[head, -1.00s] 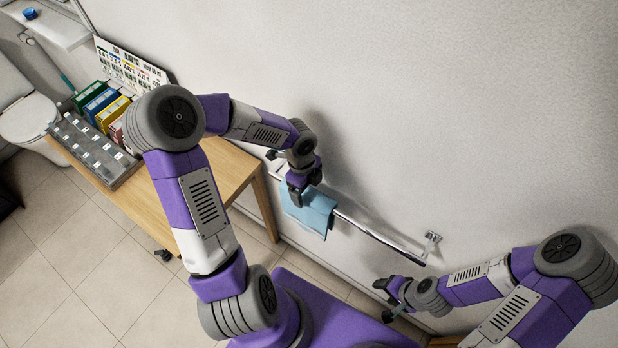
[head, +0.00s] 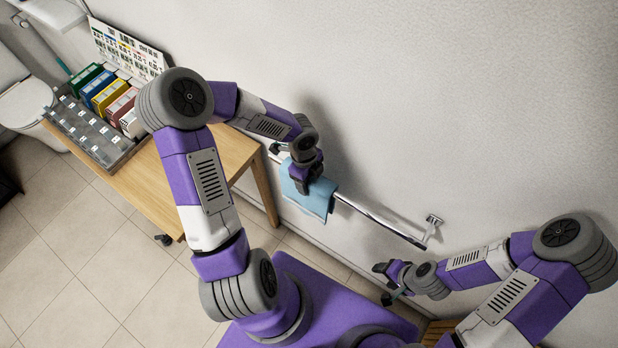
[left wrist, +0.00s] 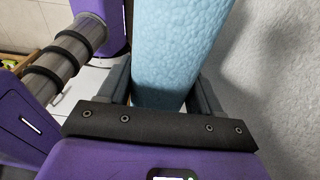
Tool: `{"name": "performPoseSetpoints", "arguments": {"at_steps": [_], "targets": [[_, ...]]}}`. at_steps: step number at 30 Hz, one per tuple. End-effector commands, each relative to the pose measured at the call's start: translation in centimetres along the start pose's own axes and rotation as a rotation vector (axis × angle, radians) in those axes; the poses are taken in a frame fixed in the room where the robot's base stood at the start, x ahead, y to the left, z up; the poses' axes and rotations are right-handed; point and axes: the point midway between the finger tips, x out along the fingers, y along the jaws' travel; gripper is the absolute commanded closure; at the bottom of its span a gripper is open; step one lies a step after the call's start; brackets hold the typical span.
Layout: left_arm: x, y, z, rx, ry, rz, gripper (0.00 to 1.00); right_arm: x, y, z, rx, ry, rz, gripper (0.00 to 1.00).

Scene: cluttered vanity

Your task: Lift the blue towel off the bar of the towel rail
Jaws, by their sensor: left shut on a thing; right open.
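The light blue towel (head: 316,201) hangs over the chrome bar of the towel rail (head: 375,218) on the wall. My left gripper (head: 302,184) is at the towel's upper part and hides some of it and of the bar. In the left wrist view the towel (left wrist: 175,50) runs between the two fingers of my left gripper (left wrist: 163,88), which is shut on it. Whether the towel is clear of the bar cannot be told. My right gripper (head: 382,282) is open and empty, below the right end of the rail and apart from it.
A wooden table (head: 235,160) stands left of the rail, with a grey tray (head: 85,125), several coloured boxes (head: 103,93) and a display board (head: 128,50). A toilet (head: 25,105) is at the far left. The wall right of the rail is bare.

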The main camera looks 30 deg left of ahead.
Motion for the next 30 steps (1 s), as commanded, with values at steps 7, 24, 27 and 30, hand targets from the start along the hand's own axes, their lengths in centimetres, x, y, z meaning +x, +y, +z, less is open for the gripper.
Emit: {"name": "performPoseSetpoints", "arguments": {"at_steps": [7, 24, 27, 30], "targets": [[-0.3, 0.0, 0.0, 0.000, 0.000, 0.000, 0.73, -0.2, -0.1, 0.0, 0.000, 0.000, 0.000, 0.40], [-2.6, 0.0, -0.3, 0.000, 0.000, -0.001, 0.73, -2.3, -0.9, 0.1, 0.000, 0.000, 0.000, 0.40], [-3.0, 0.0, -0.4, 0.000, 0.000, -0.001, 0.73, -2.6, -1.0, 0.1, 0.000, 0.000, 0.000, 0.40], [-3.4, 0.0, -0.4, 0.000, 0.000, -0.001, 0.73, -3.0, -1.1, 0.1, 0.000, 0.000, 0.000, 0.40]]}}
